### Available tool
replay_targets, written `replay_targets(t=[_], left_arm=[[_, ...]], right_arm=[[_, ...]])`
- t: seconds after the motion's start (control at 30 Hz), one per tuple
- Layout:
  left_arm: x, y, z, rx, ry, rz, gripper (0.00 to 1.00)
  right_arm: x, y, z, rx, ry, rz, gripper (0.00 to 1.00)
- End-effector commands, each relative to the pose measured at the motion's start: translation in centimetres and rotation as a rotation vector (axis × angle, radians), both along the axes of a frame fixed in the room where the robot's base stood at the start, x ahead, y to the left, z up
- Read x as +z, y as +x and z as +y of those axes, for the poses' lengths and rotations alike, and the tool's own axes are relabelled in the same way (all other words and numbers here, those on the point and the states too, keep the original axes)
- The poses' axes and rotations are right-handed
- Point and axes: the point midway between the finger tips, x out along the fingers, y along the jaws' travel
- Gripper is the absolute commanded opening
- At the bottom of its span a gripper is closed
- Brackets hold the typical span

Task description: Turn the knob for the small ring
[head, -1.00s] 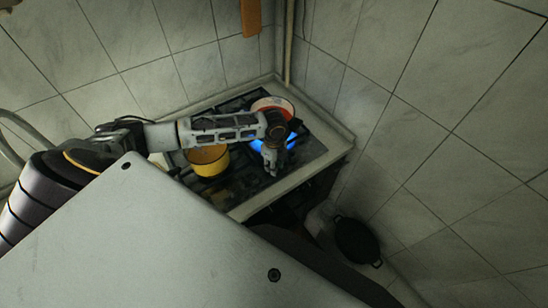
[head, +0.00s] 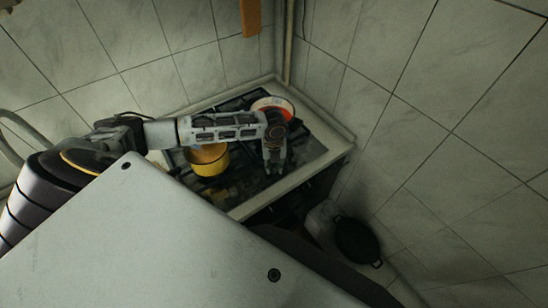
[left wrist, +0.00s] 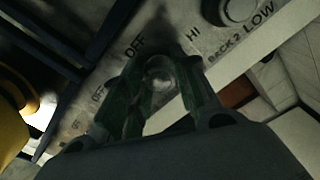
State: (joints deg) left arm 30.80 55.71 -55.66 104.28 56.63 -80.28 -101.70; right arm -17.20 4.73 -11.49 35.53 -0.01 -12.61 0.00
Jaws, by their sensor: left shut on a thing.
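My left gripper (head: 273,168) is over the right part of the stove (head: 240,211). In the left wrist view its fingers (left wrist: 160,95) are shut on a round knob (left wrist: 160,74), which they partly hide. The panel around it has the printed words OFF and HI. A second knob (left wrist: 238,10) stands free, close to the words BACK 2 and LOW. I cannot tell which ring the held knob serves. My right gripper is not in view.
A yellow pot (head: 210,164) stands on the hob left of my gripper, partly under my forearm. A red and white pot (head: 270,103) stands at the back. A black pot (head: 357,240) is low at the right. Tiled walls close in behind and at the right.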

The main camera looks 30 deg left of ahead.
Motion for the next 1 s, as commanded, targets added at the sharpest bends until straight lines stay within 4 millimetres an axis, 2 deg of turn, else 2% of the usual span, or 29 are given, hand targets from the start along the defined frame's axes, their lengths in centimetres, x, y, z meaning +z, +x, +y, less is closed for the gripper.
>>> replay_targets(t=[0.4,0.97,1.0], left_arm=[[0.0,0.01,0.02,-0.225,0.001,-0.001,0.05],[0.0,0.0,0.01,-0.264,0.001,0.0,0.05],[0.0,0.0,0.01,-0.264,0.001,0.0,0.32]], right_arm=[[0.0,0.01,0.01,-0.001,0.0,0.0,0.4],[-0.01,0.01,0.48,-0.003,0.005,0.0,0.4],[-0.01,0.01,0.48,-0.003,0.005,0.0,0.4]])
